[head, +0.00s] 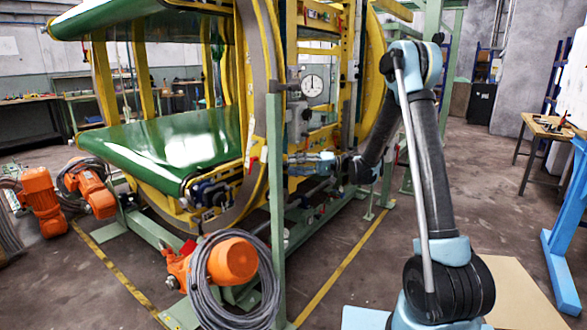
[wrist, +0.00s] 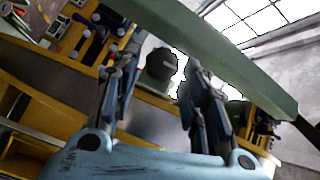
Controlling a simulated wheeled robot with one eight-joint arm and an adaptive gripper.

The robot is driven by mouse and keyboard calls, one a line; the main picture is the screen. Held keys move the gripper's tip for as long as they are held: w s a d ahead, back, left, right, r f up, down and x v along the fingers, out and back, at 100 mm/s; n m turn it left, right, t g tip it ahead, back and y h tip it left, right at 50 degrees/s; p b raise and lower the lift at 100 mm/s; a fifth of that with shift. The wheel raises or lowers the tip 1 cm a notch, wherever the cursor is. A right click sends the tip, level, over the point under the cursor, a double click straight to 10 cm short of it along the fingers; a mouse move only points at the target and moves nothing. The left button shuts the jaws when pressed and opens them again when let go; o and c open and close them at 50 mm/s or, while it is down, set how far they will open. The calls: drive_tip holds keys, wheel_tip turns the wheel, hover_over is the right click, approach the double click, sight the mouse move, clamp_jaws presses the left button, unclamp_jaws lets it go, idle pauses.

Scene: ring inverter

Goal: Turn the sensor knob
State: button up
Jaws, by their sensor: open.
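A dark rounded knob-like part (wrist: 161,62) shows between my fingers in the wrist view, beyond their tips; I cannot tell for sure that it is the sensor knob. My gripper (wrist: 158,78) is open, with its two fingers spread apart and nothing held between them. In the head view my gripper (head: 297,162) reaches from the right toward the yellow and green ring inverter (head: 250,130), beside a green upright post (head: 275,190). In the head view I cannot make out the knob clearly.
A green beam (wrist: 215,50) crosses the wrist view close to my fingers. Several blue-handled tools (wrist: 95,35) are at its upper left. Orange motors (head: 232,262) with coiled grey cable stand on the floor in front of the machine. A wooden workbench (head: 545,128) is at the right.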

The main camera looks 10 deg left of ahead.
drive_tip(key=v, duration=1.1)
drive_tip(key=s+d+r+m+t+h, duration=0.2)
drive_tip(key=s+d+m+t+h, duration=0.4)
drive_tip(key=s+d, duration=0.6)
drive_tip(key=s+d+f+m+t+h, duration=0.1)
drive_tip(key=s+d+f+h, duration=0.4)
drive_tip(key=s+d, duration=0.5)
drive_tip(key=s+d+f+t+h, duration=0.1)
drive_tip(key=s+d+f+h, duration=0.5)
drive_tip(key=s+d, duration=0.4)
drive_tip(key=s, duration=0.3)
drive_tip(key=shift+s+d+f+m, duration=0.25)
drive_tip(key=shift+d+f+m, duration=0.1)
drive_tip(key=shift+f+m, duration=0.05)
